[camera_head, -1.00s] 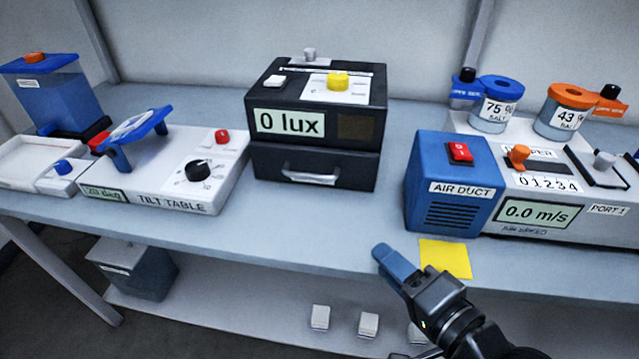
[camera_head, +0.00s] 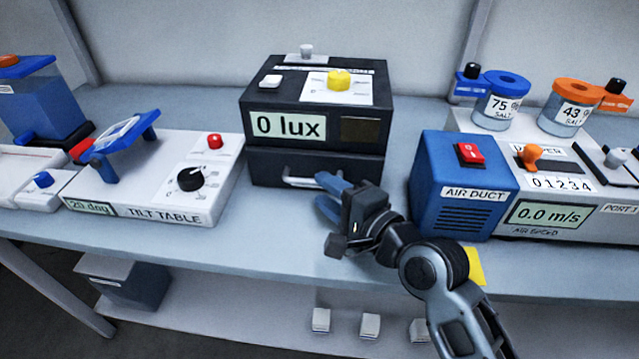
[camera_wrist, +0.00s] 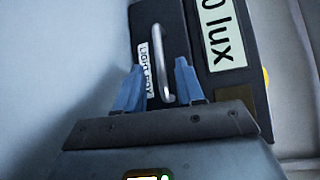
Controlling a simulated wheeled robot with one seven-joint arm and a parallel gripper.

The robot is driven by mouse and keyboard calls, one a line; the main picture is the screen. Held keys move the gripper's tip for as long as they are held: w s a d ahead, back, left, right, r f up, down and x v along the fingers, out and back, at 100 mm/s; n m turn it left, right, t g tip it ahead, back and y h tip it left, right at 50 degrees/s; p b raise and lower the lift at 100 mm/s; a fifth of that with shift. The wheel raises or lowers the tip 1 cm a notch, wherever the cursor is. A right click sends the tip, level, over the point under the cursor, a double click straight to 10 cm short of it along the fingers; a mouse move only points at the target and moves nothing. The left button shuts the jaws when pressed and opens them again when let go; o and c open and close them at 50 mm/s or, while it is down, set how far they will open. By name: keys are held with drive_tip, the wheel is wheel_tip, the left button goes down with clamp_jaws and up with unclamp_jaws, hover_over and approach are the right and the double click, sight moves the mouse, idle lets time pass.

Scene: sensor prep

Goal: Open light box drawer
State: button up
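The light box (camera_head: 340,95) is a black box with a "0 lux" display, standing on the bench at the middle. Its drawer (camera_head: 265,166) is the lower front part and looks shut. A silver bar handle (camera_head: 298,182) runs across the drawer front; my gripper hides its right part. My gripper (camera_head: 326,192) is in front of the drawer at the handle's right side. In the wrist view, the blue fingers of my gripper (camera_wrist: 157,85) are spread apart, with the handle (camera_wrist: 161,62) between them. No finger clearly touches the handle.
The tilt table (camera_head: 150,178) stands to the left. The blue air duct box (camera_head: 462,185) stands close on the right of my arm. A yellow sheet (camera_head: 475,266) lies at the bench's front edge. Bench surface (camera_head: 285,222) in front of the drawer is bare.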

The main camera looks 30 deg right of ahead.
drive_tip(key=shift+x, duration=1.3)
drive_tip(key=shift+c, duration=0.5)
clamp_jaws()
